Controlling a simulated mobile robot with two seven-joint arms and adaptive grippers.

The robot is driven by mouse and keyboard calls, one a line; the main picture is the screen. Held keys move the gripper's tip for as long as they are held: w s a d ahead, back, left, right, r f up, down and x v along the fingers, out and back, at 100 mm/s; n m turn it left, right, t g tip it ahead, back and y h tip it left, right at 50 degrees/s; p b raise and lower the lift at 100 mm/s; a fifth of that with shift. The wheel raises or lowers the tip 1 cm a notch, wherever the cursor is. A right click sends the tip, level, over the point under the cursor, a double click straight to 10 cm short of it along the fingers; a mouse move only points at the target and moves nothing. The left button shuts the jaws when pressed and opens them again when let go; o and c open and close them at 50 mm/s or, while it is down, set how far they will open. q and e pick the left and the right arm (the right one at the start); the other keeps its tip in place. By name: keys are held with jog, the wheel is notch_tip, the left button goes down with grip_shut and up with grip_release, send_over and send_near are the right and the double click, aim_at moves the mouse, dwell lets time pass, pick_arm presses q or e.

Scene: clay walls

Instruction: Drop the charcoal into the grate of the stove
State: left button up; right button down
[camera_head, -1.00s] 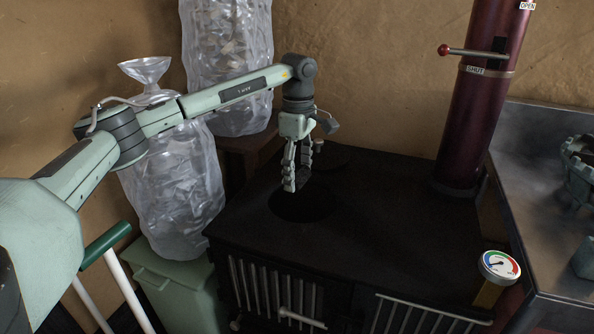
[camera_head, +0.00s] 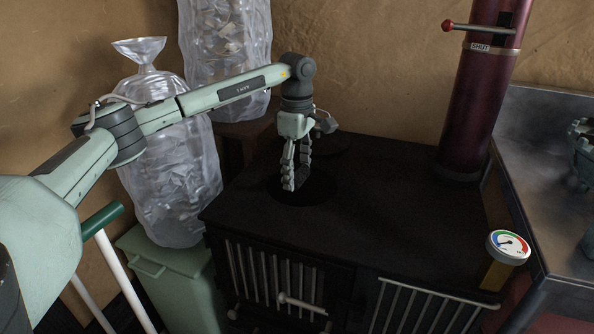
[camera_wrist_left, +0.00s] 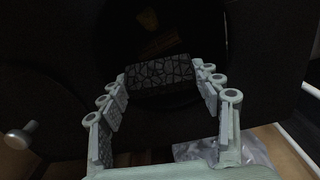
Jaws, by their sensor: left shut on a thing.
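My left gripper (camera_head: 292,186) points down over the round dark opening (camera_head: 318,191) in the black stove top. In the left wrist view, the fingers (camera_wrist_left: 161,88) are shut on a dark, cracked-looking block of charcoal (camera_wrist_left: 160,76) across their tips. The charcoal is hard to make out in the head view. A dark round hole (camera_wrist_left: 150,35) lies beyond the charcoal in the wrist view. The stove (camera_head: 400,215) has barred front panels.
A dark red stovepipe (camera_head: 478,100) with a red-knobbed lever rises at the back right. A dial gauge (camera_head: 508,247) stands at the stove's right front. Clear bags (camera_head: 172,165) and a green bin (camera_head: 165,270) stand left. A metal counter (camera_head: 545,150) adjoins on the right.

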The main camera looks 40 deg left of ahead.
aim_at(296, 170)
pick_arm(q)
jog(key=o, duration=1.2)
notch_tip(296, 170, up, 12)
jog(key=shift+r, duration=0.1)
jog(key=shift+s, duration=0.1)
